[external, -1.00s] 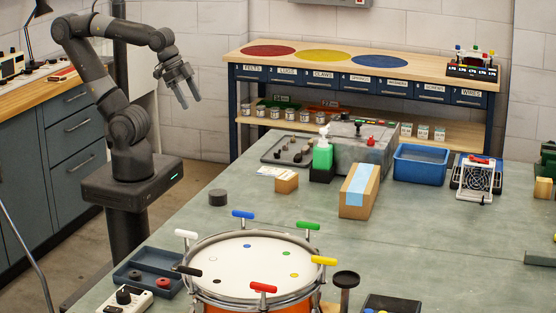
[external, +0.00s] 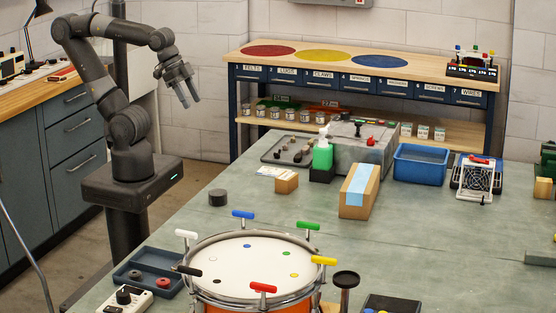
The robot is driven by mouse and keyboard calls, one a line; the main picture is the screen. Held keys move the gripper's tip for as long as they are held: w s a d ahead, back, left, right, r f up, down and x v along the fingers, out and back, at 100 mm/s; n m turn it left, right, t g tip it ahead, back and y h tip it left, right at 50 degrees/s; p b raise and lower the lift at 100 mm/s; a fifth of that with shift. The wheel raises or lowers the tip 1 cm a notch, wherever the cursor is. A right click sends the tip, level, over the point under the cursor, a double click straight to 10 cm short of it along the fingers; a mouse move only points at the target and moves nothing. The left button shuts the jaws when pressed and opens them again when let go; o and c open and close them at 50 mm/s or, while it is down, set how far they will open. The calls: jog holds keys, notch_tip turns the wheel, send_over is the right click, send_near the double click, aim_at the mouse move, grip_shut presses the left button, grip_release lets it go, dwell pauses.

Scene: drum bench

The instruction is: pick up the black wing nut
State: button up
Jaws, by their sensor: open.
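A black T-shaped piece (external: 186,270) sits at the left rim of the drum (external: 246,267) and may be the black wing nut; I cannot tell for sure at this size. White (external: 186,234), blue (external: 243,214), green (external: 307,226), yellow (external: 323,261) and red (external: 263,288) pieces of the same form stand around the rim. A tiny dark item (external: 482,200) is on the bench at the right, too small to name. My gripper (external: 187,97) is open and empty, pointing down in the air at the upper left, well away from the drum and bench.
A cardboard box (external: 359,192), a green bottle (external: 322,156), a blue bin (external: 420,164) and a dark tray of small parts (external: 268,157) stand toward the back. A blue-grey tray (external: 135,279) lies left of the drum. The bench (external: 420,240) is clear right of centre.

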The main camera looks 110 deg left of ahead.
jog(key=m+g, duration=0.1)
send_over(278, 154)
jog(key=s, duration=0.4)
jog(key=shift+h, duration=0.3)
jog(key=f, duration=1.9)
jog(key=shift+w+a+f, duration=0.15)
jog(key=shift+a, duration=0.2)
jog(key=shift+w+x, duration=0.2)
jog(key=shift+x, duration=1.1)
jog(key=shift+w+x, duration=0.15)
jog(key=shift+x, duration=1.2)
jog(key=shift+c, duration=0.5)
jog(key=c, duration=0.6)
jog(key=shift+c, duration=0.2)
